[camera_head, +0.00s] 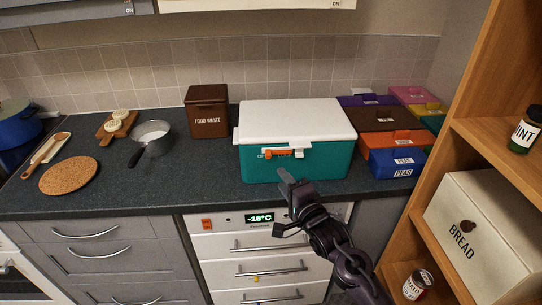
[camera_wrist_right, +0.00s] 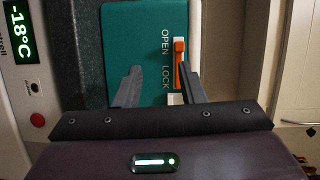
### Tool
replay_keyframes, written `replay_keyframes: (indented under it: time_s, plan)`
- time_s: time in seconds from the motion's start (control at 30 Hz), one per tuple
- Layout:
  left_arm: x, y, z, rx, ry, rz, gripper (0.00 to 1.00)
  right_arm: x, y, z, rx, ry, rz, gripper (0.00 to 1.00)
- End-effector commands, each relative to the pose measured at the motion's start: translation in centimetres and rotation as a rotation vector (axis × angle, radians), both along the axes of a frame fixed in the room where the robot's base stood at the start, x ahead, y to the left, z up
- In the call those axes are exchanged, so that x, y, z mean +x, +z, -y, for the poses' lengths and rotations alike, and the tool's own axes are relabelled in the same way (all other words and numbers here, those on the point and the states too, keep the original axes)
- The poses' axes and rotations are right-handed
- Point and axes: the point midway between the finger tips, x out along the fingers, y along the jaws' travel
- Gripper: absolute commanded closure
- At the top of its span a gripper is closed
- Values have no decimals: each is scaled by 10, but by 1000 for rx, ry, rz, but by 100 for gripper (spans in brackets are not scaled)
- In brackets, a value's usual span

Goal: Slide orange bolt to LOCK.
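A teal box (camera_head: 300,168) with a closed white lid (camera_head: 294,118) stands on the dark counter. The orange bolt (camera_head: 279,154) lies on its front; it also shows in the right wrist view (camera_wrist_right: 180,62). The bolt sits beside the words OPEN and LOCK, with its raised knob nearer OPEN. A white catch (camera_wrist_right: 175,99) is at the LOCK end. My right gripper (camera_head: 279,203) is open and empty in front of the box. In the wrist view its fingers (camera_wrist_right: 160,75) are apart, one close to the bolt; contact cannot be told. My left gripper is out of view.
Several coloured boxes (camera_head: 391,139) stand right of the teal box. A brown food waste bin (camera_head: 208,120) and a pan (camera_head: 151,137) stand to the left. Drawers (camera_head: 246,246) are below the counter. A wooden shelf (camera_head: 490,140) with a bread box (camera_head: 478,238) stands at the right.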

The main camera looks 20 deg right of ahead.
Motion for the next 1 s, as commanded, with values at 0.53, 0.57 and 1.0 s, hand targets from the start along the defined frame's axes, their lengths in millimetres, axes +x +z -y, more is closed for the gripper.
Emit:
replay_keyframes:
  time_s: [0.53,0.57,1.0]
  plan:
    - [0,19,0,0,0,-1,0,61,28,-9,52,5,37,64]
    - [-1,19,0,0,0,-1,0,64,27,-9,52,5,36,64]
    - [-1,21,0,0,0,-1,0,76,25,-11,52,5,35,64]
